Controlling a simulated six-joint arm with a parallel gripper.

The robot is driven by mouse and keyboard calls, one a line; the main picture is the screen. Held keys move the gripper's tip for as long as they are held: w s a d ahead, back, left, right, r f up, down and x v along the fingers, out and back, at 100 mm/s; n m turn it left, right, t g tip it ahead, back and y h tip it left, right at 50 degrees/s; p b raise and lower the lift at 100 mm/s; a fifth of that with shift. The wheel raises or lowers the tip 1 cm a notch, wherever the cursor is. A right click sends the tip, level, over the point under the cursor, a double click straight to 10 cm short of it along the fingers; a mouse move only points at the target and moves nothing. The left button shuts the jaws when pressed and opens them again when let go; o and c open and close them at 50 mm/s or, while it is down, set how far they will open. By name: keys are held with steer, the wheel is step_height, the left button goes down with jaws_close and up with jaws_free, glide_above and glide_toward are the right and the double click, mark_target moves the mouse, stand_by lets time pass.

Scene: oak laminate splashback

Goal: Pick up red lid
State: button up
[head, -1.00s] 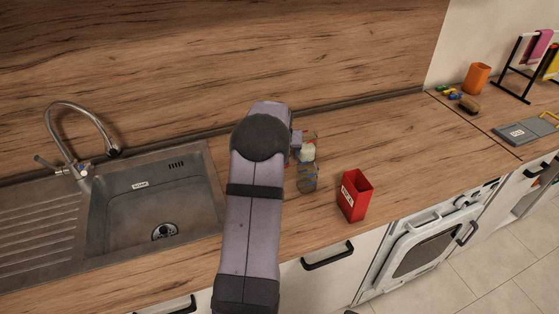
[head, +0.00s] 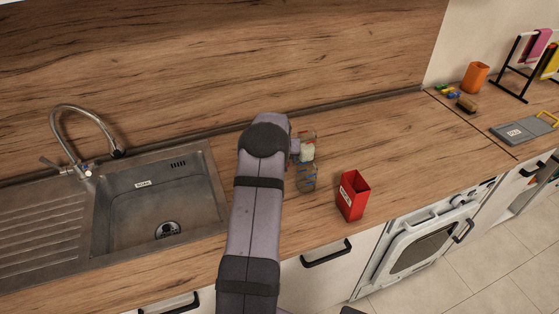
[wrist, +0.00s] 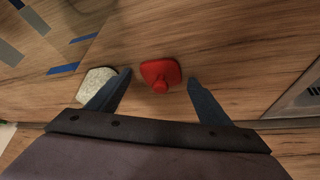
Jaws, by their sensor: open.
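The red lid (wrist: 160,74) lies on the wood surface in the wrist view, with a small round knob facing the camera. My gripper (wrist: 159,77) is open, with one dark blue finger on each side of the lid. The lid sits between the fingertips, with a gap on both sides. I cannot tell how far above the surface the fingertips are. In the head view my arm hides the gripper's fingers, and the lid does not show.
A pale speckled object (wrist: 97,84) lies close beside the left finger. A clear container with blue marks (head: 307,178) stands right of my arm. A red open box (head: 353,196) is near the counter's front edge. The sink (head: 158,200) is left; counter right of the box is clear.

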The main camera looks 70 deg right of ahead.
steer(key=c, duration=1.1)
steer(key=shift+r, duration=0.1)
